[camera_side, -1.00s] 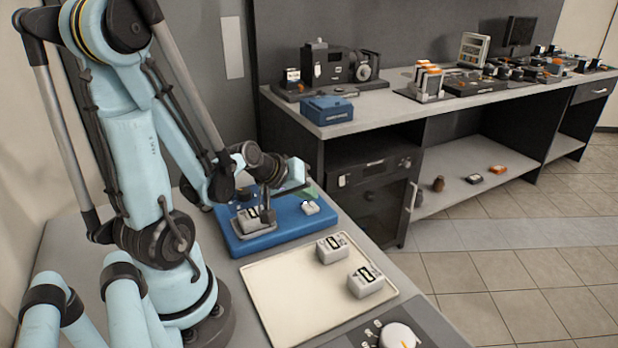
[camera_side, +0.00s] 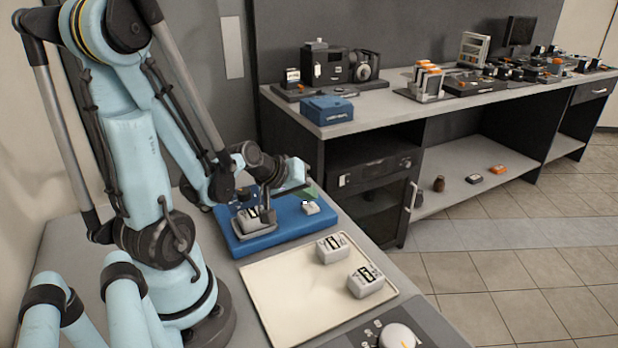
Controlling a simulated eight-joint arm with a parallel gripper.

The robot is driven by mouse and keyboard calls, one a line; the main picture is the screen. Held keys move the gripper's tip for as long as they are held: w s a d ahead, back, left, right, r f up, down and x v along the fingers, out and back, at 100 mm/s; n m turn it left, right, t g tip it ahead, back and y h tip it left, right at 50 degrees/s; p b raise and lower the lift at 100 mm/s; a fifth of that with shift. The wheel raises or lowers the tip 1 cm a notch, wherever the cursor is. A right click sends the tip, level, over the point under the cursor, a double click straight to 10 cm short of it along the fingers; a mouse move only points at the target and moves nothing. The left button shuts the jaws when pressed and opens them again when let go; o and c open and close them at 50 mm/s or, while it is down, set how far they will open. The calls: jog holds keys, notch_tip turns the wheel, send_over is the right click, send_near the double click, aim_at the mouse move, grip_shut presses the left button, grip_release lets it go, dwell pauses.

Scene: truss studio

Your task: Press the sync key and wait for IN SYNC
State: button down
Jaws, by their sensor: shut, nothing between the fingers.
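A blue base (camera_side: 284,237) lies on the near table beyond a cream tray. A grey-white unit with a dark-marked face (camera_side: 250,224) sits on its left part. A small white block (camera_side: 311,208) sits on its right part. My gripper (camera_side: 268,215) is shut and empty, pointing down at the right side of the grey-white unit. I cannot tell whether its tips touch the unit. No sync key or IN SYNC reading can be made out at this size; the gripper and wrist hide part of the base.
The cream tray (camera_side: 290,300) holds two grey-white units, one farther back (camera_side: 332,248) and one nearer (camera_side: 366,280). A dark panel with a white dial (camera_side: 398,337) is at the front edge. A long bench (camera_side: 400,112) with equipment stands behind, across a tiled floor.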

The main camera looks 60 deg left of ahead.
aim_at(307, 208)
jog(key=shift+f, duration=0.15)
dwell(0.5)
jog(key=shift+f, duration=0.3)
jog(key=shift+r, duration=0.1)
dwell(0.4)
jog(key=shift+r, duration=0.35)
jog(key=shift+r, duration=2.5)
jog(key=shift+d, duration=0.1)
